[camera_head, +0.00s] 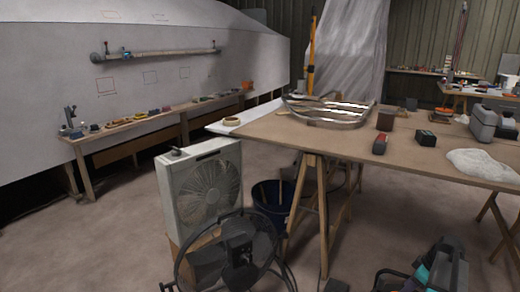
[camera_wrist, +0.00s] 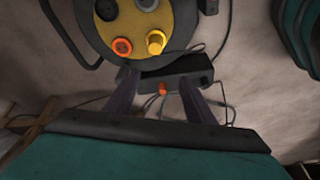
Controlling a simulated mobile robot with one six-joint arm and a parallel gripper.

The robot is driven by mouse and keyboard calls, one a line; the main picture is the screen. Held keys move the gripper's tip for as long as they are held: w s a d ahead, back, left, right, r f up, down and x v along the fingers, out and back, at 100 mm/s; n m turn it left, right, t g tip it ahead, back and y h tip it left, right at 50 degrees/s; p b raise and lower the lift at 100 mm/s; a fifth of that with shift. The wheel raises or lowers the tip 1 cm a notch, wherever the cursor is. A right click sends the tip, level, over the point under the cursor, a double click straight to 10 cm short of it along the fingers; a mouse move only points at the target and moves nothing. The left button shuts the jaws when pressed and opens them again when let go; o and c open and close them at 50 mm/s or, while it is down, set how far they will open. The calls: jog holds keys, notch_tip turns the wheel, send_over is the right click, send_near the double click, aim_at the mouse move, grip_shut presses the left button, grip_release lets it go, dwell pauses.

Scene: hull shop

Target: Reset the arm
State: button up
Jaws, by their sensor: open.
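My gripper (camera_wrist: 157,88) shows in the wrist view, with two dark fingers apart and nothing held between them. Its teal and black body fills the bottom of that view. Beyond the fingers is a black block (camera_wrist: 165,84) with a small orange knob and cables. Above it lies a round reel (camera_wrist: 172,18) with a yellow face and orange and yellow knobs. Whether the fingers touch the block cannot be told. In the head view I cannot make out my gripper for certain; a teal and black shape (camera_head: 432,268) stands at the lower right.
A wooden trestle table (camera_head: 270,137) with tools and boxes stands at centre right. A white box fan (camera_head: 200,190), a black round-framed item (camera_head: 236,255) and a dark blue bucket (camera_head: 270,200) stand near it. A long bench (camera_head: 115,135) runs along the pale hull. The left floor is clear.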

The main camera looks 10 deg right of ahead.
jog(key=w+a+f+n+g+y+p, duration=0.15)
jog(key=a+p, duration=0.25)
jog(key=a, duration=0.5)
jog(key=w+a+n+g+p, duration=0.1)
jog(key=w+a+p, duration=0.25)
jog(key=a, duration=0.45)
jog(key=s+a+f+n+g+p, duration=0.1)
jog(key=s+a+p, duration=0.25)
jog(key=a, duration=0.45)
jog(key=s+a+f+n+g+p, duration=0.15)
jog(key=a+p, duration=0.25)
jog(key=a, duration=0.4)
jog(key=s+a+m+g+p, duration=0.25)
jog(key=s+a+p, duration=0.55)
jog(key=s+a, duration=0.4)
jog(key=s+m+h+p, duration=0.3)
jog(key=s+m, duration=0.5)
jog(key=s, duration=0.3)
jog(key=shift+a+f+g, duration=0.2)
jog(key=shift+a+g, duration=0.15)
jog(key=shift+a, duration=0.1)
jog(key=shift+m, duration=0.25)
